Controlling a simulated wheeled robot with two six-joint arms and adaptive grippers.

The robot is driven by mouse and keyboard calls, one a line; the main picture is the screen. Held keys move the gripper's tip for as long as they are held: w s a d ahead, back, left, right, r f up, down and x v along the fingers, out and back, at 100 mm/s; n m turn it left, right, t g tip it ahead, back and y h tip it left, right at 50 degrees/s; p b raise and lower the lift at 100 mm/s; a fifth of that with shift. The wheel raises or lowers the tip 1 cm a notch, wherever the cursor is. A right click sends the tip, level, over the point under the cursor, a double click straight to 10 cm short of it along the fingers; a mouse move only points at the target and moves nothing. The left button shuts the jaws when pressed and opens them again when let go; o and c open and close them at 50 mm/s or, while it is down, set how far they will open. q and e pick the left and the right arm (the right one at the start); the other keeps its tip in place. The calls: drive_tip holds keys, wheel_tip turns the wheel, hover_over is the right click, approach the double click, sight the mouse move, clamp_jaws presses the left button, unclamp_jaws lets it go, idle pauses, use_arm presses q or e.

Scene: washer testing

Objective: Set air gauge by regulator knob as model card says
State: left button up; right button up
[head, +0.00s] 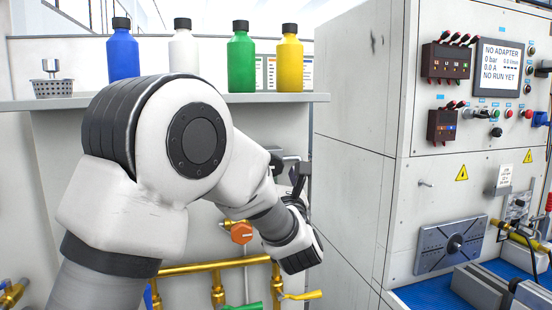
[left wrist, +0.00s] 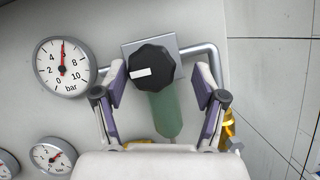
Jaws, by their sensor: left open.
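The black regulator knob (left wrist: 153,66) with a white mark pointing left shows in the left wrist view, in front of a grey plate and above a green bowl (left wrist: 166,113). The air gauge (left wrist: 65,63) in bar hangs to its left; its red needle points straight up, between 4 and 6. My left gripper (left wrist: 160,80) is open, with a finger on each side of the knob; I cannot tell whether they touch it. In the head view my left gripper (head: 298,178) is at the wall below the shelf, partly hidden by its own arm. I cannot tell which card is the model card.
A second gauge (left wrist: 53,155) sits lower left. In the head view, bottles stand on the shelf (head: 300,98). Brass pipes (head: 190,268) with an orange knob (head: 241,232) run below. The test cabinet (head: 358,140) stands right; its display (head: 499,68) reads NO ADAPTER, 0 bar.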

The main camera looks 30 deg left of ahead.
use_arm(q)
drive_tip(key=shift+w+a+r, duration=0.4)
drive_tip(key=shift+a+r, duration=0.1)
drive_tip(key=shift+a, duration=0.15)
drive_tip(key=shift+s+a+r+p, duration=0.1)
drive_tip(key=shift+a+p, duration=0.25)
drive_tip(key=shift+s, duration=0.15)
drive_tip(key=shift+d, duration=0.2)
drive_tip(key=shift+c, duration=0.3)
drive_tip(key=shift+w, duration=0.25)
drive_tip(key=c, duration=0.6)
drive_tip(key=shift+s, duration=0.1)
drive_tip(key=c, duration=0.5)
drive_tip(key=shift+f+b, duration=0.25)
drive_tip(key=shift+b, duration=0.35)
drive_tip(key=n+g+y+b, duration=0.1)
drive_tip(key=n+b, duration=0.3)
drive_tip(key=b, duration=0.4)
drive_tip(key=n+g+y+b, duration=0.2)
drive_tip(key=n+b, duration=0.2)
drive_tip(key=b, duration=0.4)
drive_tip(key=shift+f+b, duration=0.15)
drive_tip(key=shift+b, duration=0.15)
drive_tip(key=shift+r+n+g+b, duration=0.25)
drive_tip(key=shift+n+g+b, duration=0.05)
drive_tip(key=shift+n+b, duration=0.1)
use_arm(e)
wheel_tip(320, 180, down, 17)
drive_tip(key=shift+s, duration=0.25)
